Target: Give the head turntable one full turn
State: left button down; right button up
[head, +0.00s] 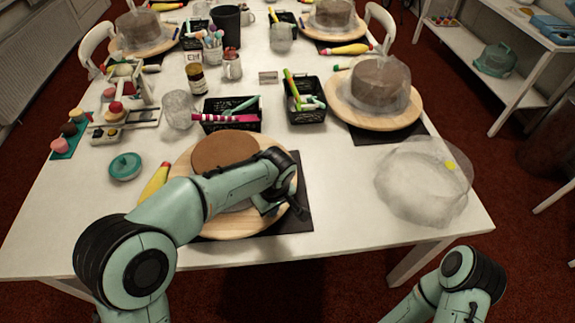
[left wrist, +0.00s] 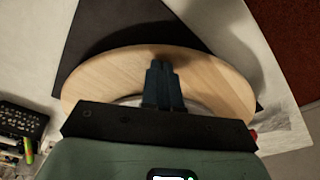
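The head turntable (head: 215,227) is a round, pale wooden disc at the near edge of the table, on a dark square mat (head: 297,222). A brown cake (head: 222,150) stands on it, partly hidden by my left arm. My left gripper (head: 298,208) is over the right side of the disc. In the left wrist view, the left fingers (left wrist: 160,68) are together and point down over the wooden disc (left wrist: 205,75). I cannot tell whether they touch the wood. Nothing shows between them. My right arm shows at the lower right; its gripper is out of view.
A crumpled clear plastic cover (head: 420,185) lies to the right. A yellow tool (head: 155,182) and a teal lid (head: 125,166) lie left of the disc. Black baskets (head: 232,115) stand behind it. Another turntable (head: 385,121) with a covered cake is at the back right.

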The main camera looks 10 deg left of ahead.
pick_arm(q)
jog(key=shift+d+f, duration=0.1)
jog(key=shift+f, duration=0.15)
jog(key=w+p, duration=0.1)
jog(key=w+d+p, duration=0.1)
jog(key=w, duration=0.1)
jog(key=w+d+p, duration=0.1)
jog(key=w+p, duration=0.1)
jog(key=shift+w+d+r, duration=0.15)
jog(key=shift+w+d, duration=0.25)
jog(key=shift+w, duration=0.05)
notch_tip(320, 180, up, 3)
jog(key=shift+f+p, duration=0.1)
jog(key=shift+p, duration=1)
